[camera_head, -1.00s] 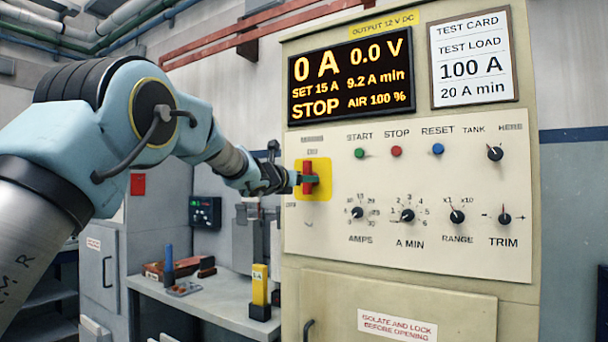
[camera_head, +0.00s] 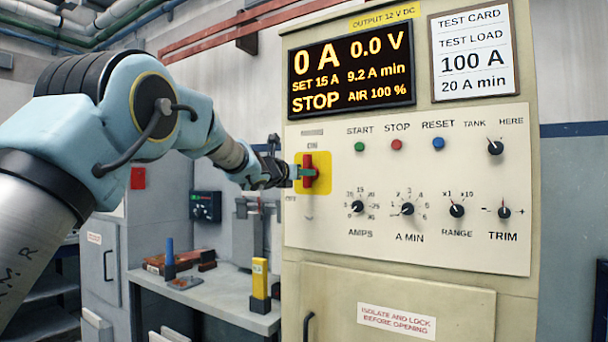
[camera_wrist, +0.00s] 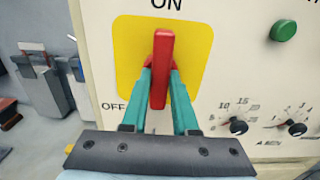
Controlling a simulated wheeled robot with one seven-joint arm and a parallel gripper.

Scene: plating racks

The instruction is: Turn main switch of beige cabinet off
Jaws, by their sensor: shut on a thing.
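The beige cabinet (camera_head: 420,272) stands at the right in the head view. Its main switch is a red handle (camera_head: 308,171) on a yellow plate (camera_head: 325,185), left on the panel. In the wrist view the red handle (camera_wrist: 161,68) stands upright, its top toward the ON label (camera_wrist: 167,4); the OFF label (camera_wrist: 113,106) is at the plate's lower left. My gripper (camera_head: 298,172) reaches in from the left. Its green fingers (camera_wrist: 160,90) are shut on the handle, one on each side.
The display (camera_head: 350,65) reads 0 A, 0.0 V and STOP. Start, stop and reset buttons and several black knobs (camera_head: 407,209) sit right of the switch. A grey bench (camera_head: 215,298) with a yellow block (camera_head: 260,280) stands left of the cabinet.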

